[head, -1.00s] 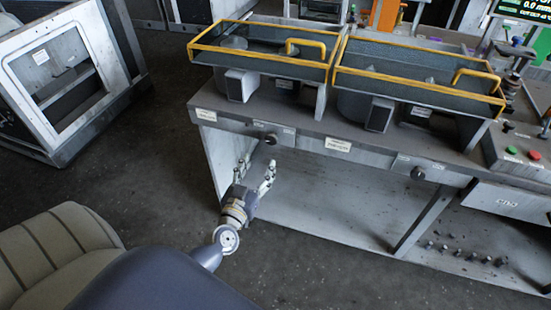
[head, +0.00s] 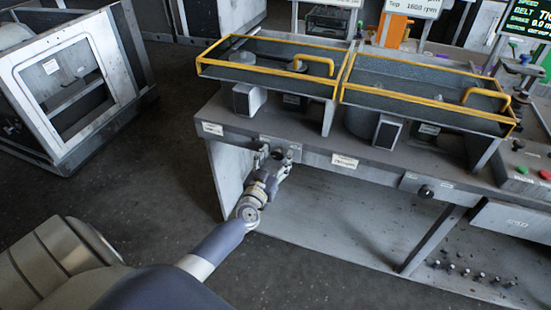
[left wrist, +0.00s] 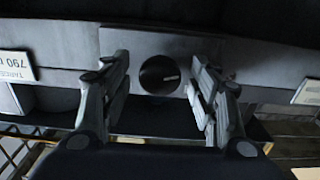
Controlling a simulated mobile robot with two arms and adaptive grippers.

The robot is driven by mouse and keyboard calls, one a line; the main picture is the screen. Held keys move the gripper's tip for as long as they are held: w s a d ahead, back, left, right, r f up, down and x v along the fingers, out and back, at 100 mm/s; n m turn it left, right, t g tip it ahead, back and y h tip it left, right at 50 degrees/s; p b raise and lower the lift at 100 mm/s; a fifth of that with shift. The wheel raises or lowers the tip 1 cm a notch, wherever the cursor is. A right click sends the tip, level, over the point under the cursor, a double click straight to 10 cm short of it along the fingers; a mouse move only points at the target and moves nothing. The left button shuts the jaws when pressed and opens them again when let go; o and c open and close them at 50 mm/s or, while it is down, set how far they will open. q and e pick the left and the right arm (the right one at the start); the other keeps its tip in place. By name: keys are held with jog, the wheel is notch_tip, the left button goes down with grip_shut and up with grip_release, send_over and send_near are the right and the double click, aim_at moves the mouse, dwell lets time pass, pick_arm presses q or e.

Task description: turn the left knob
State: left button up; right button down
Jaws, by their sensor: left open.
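The left knob is a round black knob with a pale mark, on the front panel of the bench. It shows in the left wrist view (left wrist: 159,75), between my open fingers and apart from both. In the head view the left knob (head: 278,153) shows small between the fingertips. My left gripper (head: 275,157) is open and empty, with its fingers at the panel edge, one on each side of the knob; it also shows in the left wrist view (left wrist: 160,85). A second black knob (head: 425,192) sits farther right on the panel. My right gripper is not in view.
Two yellow-framed housings (head: 268,70) stand on the bench top. White labels (head: 344,161) sit on the panel beside the knobs. Small loose parts (head: 465,269) lie on the lower shelf at the right. A grey frame (head: 70,85) stands at the left; the floor between is clear.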

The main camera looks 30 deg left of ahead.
pick_arm(q)
jog(key=shift+c, duration=0.5)
jog(key=c, duration=1)
jog(key=shift+o, duration=0.2)
jog(key=shift+n+p, duration=0.3)
jog(key=shift+n, duration=0.8)
jog(key=o, duration=1.1)
jog(key=shift+c, duration=0.2)
